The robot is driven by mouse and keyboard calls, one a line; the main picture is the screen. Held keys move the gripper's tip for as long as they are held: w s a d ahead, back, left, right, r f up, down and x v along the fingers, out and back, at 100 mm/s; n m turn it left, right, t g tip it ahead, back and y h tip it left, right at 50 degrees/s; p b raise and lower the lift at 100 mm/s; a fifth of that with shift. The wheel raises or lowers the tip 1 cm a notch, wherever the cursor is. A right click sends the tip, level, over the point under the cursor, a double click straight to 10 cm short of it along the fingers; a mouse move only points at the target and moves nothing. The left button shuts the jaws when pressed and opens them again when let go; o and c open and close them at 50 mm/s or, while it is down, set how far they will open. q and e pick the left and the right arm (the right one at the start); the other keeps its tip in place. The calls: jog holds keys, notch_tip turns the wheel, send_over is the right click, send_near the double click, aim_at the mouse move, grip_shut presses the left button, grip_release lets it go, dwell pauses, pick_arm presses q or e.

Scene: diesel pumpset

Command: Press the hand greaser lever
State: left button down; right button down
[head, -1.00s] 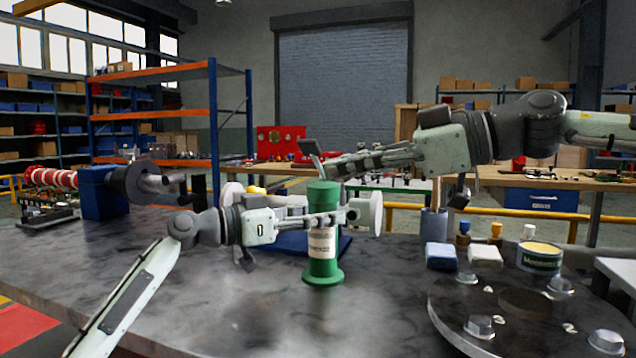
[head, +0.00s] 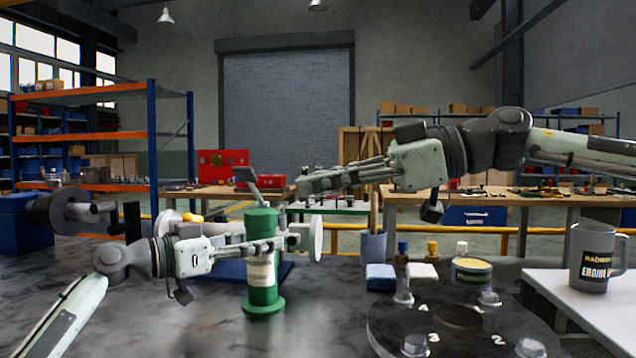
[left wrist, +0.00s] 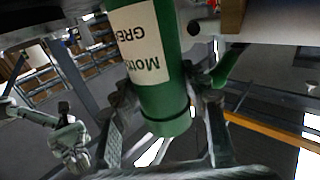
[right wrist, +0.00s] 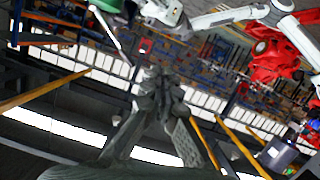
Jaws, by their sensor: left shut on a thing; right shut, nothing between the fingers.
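The hand greaser (head: 263,292) is a green cylinder with a pale label and a flared foot, upright on the dark bench. Its grey lever (head: 248,180) slants up and to the left from the top. My left gripper (head: 272,247) is shut around the greaser's body at label height. In the left wrist view, the green body (left wrist: 165,95) stands between the fingers, the label upside down. My right gripper (head: 302,187) is shut and empty, to the right of the lever and above the top, apart from the lever in the picture. The right wrist view shows its closed fingertips (right wrist: 160,88).
A dark round flange plate (head: 455,335) with bolts lies at the right front. Behind it stand a blue block (head: 380,277), a yellow-topped tin (head: 471,271) and a pot (head: 373,246). A grey mug (head: 596,262) stands on a white surface at the right.

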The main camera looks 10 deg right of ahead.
jog(key=w+d+r+m+g+y, duration=0.1)
jog(key=w+d+r+m+g, duration=0.1)
jog(key=w+r+m, duration=0.5)
notch_tip(320, 180, up, 2)
jog(key=shift+w+d, duration=0.55)
jog(key=shift+w, duration=0.3)
send_over(253, 188)
jog(key=s+d, duration=0.1)
jog(key=d, duration=0.2)
notch_tip(253, 188, down, 2)
jog(key=s+f, duration=0.1)
jog(key=s+a+f, duration=0.1)
jog(key=f, duration=0.1)
jog(key=shift+s+a+f, duration=0.1)
jog(key=shift+a+f, duration=0.05)
jog(key=shift+a, duration=0.05)
jog(key=shift+s+f, duration=0.1)
jog(key=shift+f, duration=0.05)
